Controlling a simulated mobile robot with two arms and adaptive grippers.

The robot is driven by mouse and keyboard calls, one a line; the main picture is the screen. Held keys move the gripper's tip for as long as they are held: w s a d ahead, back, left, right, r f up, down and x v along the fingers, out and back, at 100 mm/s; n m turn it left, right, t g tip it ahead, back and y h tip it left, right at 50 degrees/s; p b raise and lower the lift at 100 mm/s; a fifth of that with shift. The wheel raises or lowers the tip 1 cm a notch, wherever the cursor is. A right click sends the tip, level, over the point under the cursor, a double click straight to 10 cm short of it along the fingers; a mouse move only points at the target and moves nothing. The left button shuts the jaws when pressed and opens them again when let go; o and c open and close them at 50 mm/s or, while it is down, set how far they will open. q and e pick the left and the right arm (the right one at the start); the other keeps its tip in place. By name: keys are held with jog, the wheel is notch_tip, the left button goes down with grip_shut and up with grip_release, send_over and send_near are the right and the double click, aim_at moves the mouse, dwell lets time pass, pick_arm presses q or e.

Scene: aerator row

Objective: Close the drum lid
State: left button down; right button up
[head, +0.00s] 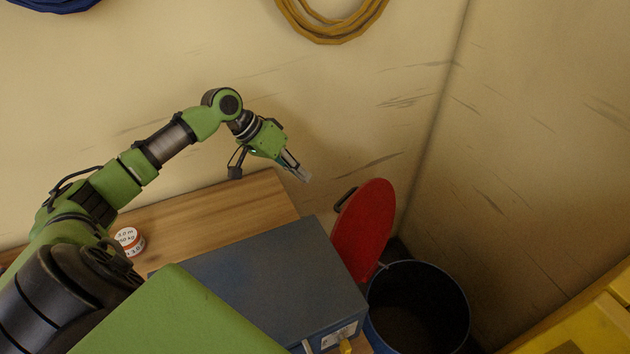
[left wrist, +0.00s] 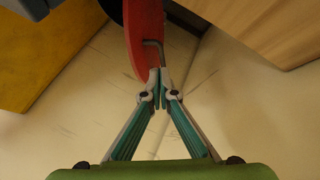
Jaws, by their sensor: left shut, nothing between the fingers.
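The drum (head: 418,264) stands at the lower right of the head view, its mouth open and dark inside. Its red lid (head: 364,232) stands raised and steeply tilted on the drum's left rim side, with a dark handle (head: 345,200) on its left face. My left gripper (head: 301,173) is shut and empty, up and left of the lid, with a visible gap in the head view. In the left wrist view the lid (left wrist: 145,32) and its bent handle (left wrist: 156,47) appear just beyond the closed fingertips (left wrist: 160,72); contact cannot be told. My right gripper is not seen.
A grey-blue box (head: 270,275) and a tape roll (head: 129,240) sit on the wooden table (head: 215,208) left of the drum. A yellow object (head: 575,325) is at the lower right. Walls close in behind and right of the drum. An orange coil (head: 335,28) hangs above.

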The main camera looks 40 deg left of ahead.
pick_arm(q)
jog(key=w+d+f+p, duration=0.3)
jog(key=d+f, duration=0.3)
jog(key=d, duration=0.2)
jog(key=shift+d+f+p, duration=0.2)
jog(key=shift+f+p, duration=0.1)
jog(key=shift+p, duration=0.5)
jog(key=shift+w+a, duration=0.1)
jog(key=shift+w, duration=0.05)
jog(key=shift+w, duration=0.1)
